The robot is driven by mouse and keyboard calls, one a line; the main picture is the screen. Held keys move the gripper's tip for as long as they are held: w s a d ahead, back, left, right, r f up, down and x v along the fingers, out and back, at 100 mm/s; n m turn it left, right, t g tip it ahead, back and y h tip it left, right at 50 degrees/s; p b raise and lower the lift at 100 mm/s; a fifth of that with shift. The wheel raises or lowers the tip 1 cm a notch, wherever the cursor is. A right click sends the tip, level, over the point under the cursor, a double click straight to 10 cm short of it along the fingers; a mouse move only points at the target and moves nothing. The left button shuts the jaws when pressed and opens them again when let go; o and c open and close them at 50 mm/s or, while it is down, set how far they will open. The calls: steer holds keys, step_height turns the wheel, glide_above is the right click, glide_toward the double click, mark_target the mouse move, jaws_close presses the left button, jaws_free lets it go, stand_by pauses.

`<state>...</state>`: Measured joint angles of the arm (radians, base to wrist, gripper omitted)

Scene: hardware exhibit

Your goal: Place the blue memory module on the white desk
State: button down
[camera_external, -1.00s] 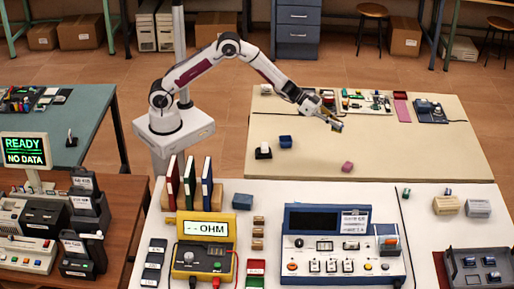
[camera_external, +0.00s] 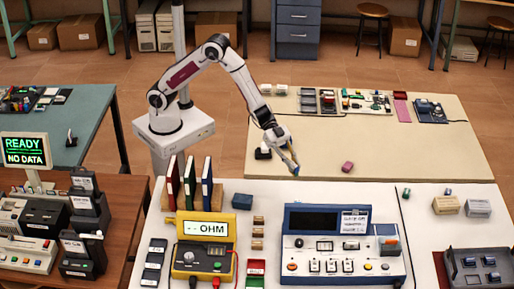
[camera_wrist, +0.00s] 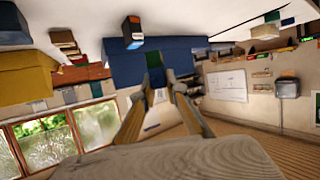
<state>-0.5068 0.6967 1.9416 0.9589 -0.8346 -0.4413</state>
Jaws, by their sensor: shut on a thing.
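My gripper (camera_external: 291,165) is above the near edge of the beige table, behind the white desk (camera_external: 335,193), with its fingers pointing down. In the wrist view the fingers (camera_wrist: 157,82) are closed around a small dark blue and green piece (camera_wrist: 156,72), which appears to be the blue memory module. It is small and partly hidden by the fingers, so its exact shape is unclear. It is held in the air, apart from the desk.
The desk bears a blue instrument (camera_external: 340,255), a yellow ohm meter (camera_external: 205,248), a dark blue box (camera_external: 242,201) and upright books (camera_external: 190,183). A pink block (camera_external: 347,167) lies on the beige table (camera_external: 410,160). The desk's back strip has bare room.

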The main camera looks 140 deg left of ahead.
steer(key=s+d+m+h, duration=0.2)
steer(key=s+d, duration=0.1)
steer(key=d, duration=0.4)
steer(key=shift+s+d+f+g, duration=0.3)
steer(key=shift+s+d+g, duration=0.05)
steer(key=shift+g, duration=0.05)
steer(key=shift+f, duration=3.1)
steer(key=shift+f, duration=0.1)
steer(key=shift+f, duration=1.75)
steer(key=shift+f, duration=0.1)
steer(key=c, duration=2)
jaws_free()
